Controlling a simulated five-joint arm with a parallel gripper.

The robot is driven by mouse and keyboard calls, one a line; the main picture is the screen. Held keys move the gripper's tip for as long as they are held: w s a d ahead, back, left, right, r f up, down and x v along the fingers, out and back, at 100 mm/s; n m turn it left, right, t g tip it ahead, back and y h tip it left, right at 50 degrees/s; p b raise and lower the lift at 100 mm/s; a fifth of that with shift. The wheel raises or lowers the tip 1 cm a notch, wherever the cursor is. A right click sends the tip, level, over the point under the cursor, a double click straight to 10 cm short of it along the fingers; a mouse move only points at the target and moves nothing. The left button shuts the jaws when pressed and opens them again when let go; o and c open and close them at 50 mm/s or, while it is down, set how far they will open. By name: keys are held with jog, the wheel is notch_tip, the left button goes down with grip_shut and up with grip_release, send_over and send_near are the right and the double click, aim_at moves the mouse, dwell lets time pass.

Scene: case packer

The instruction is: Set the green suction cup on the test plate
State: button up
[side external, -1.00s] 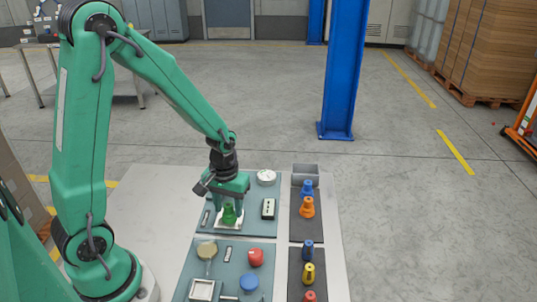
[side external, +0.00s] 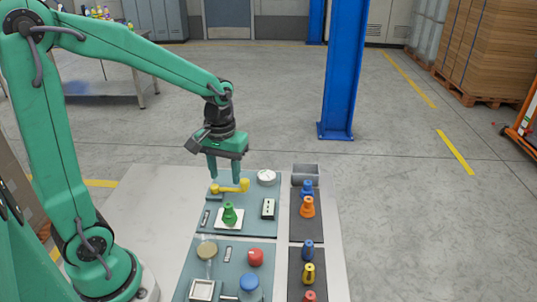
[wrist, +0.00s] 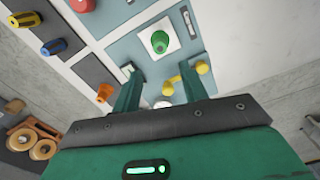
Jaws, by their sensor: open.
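The green suction cup (side external: 229,213) stands upright on the white test plate (side external: 238,224) in the side view. In the wrist view the cup (wrist: 160,41) sits inside the edges of the white plate (wrist: 146,39). My gripper (side external: 224,179) is open and empty. It is raised above the far part of the panel, behind and clear of the cup. In the wrist view its two fingers (wrist: 156,68) are spread apart with nothing between them, and the cup lies beyond their tips.
A yellow crank handle (side external: 230,186) lies under my gripper, behind the plate. A white round gauge (side external: 266,177) and a switch box (side external: 268,209) are to the right. Orange (side external: 307,208), blue and yellow cups stand on dark strips. A red knob (side external: 255,257) is nearer.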

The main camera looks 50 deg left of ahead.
jog(key=shift+r, duration=0.45)
jog(key=shift+s+r, duration=0.1)
jog(key=s+d+r+m+t, duration=0.4)
jog(key=s+r+m+t, duration=0.1)
jog(key=s+r, duration=0.4)
jog(key=shift+s+m+t, duration=0.3)
jog(key=shift+m, duration=0.2)
